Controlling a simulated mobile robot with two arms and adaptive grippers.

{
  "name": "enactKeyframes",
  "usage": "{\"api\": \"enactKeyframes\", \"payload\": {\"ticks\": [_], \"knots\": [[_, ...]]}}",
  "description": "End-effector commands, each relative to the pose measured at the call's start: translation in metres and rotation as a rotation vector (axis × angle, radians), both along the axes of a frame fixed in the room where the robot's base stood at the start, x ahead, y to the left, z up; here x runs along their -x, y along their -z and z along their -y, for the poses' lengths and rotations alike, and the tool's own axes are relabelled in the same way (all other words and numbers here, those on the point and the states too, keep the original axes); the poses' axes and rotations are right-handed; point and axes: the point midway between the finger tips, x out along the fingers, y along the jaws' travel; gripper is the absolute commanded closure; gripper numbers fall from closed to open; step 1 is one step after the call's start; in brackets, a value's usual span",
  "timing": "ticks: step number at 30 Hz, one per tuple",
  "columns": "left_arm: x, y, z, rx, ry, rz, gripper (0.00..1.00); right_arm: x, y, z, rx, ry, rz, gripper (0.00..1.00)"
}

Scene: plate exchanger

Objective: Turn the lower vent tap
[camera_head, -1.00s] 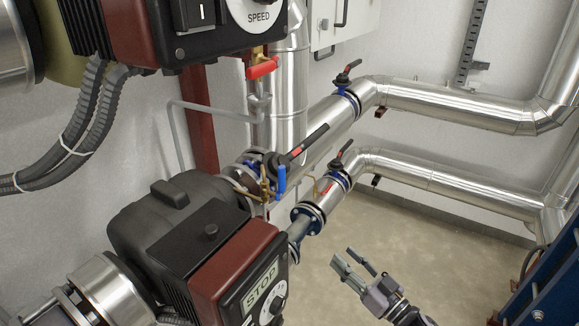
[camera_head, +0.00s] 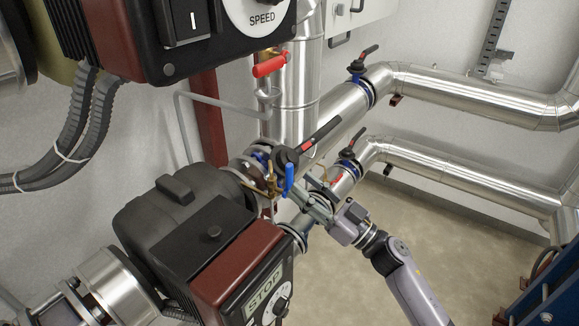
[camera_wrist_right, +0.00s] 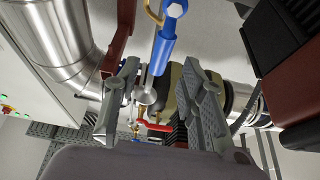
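The lower vent tap is a small brass valve with a blue handle (camera_head: 289,177), beside the lower pump's pipe flange in the head view. The blue handle also shows in the wrist view (camera_wrist_right: 163,47), at the top centre. My right gripper (camera_head: 306,200) is open, just right of and slightly below the blue handle. In the wrist view its two fingers (camera_wrist_right: 160,78) are spread, and the handle's lower end lies in the gap between them in the picture. Contact cannot be told. My left gripper is not in view.
A red-handled tap (camera_head: 270,67) sits higher on the pipe. A black lever (camera_head: 318,138) stands close above my right gripper. The lower pump (camera_head: 190,225) with its STOP panel (camera_head: 265,290) is at the left. Open floor (camera_head: 440,255) lies at the right.

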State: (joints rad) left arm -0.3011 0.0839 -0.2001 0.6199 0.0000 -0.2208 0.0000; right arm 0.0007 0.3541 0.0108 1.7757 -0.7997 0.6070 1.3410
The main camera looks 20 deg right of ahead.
Motion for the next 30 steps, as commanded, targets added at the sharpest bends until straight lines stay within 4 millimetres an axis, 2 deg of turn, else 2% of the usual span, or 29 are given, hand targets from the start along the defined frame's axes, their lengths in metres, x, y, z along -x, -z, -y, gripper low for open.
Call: {"api": "enactKeyframes", "payload": {"ticks": [3, 9, 21, 30], "knots": [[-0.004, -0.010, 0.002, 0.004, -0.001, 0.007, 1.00, -0.017, -0.012, -0.013, -0.004, 0.000, 0.001, 0.62], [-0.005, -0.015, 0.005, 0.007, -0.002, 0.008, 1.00, -0.034, -0.019, -0.026, -0.002, 0.001, 0.000, 0.62], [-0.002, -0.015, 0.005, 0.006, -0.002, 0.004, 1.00, -0.039, -0.020, -0.030, 0.000, 0.001, -0.002, 0.63], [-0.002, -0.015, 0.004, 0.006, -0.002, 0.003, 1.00, -0.039, -0.020, -0.030, 0.000, 0.001, -0.002, 0.83]]}}
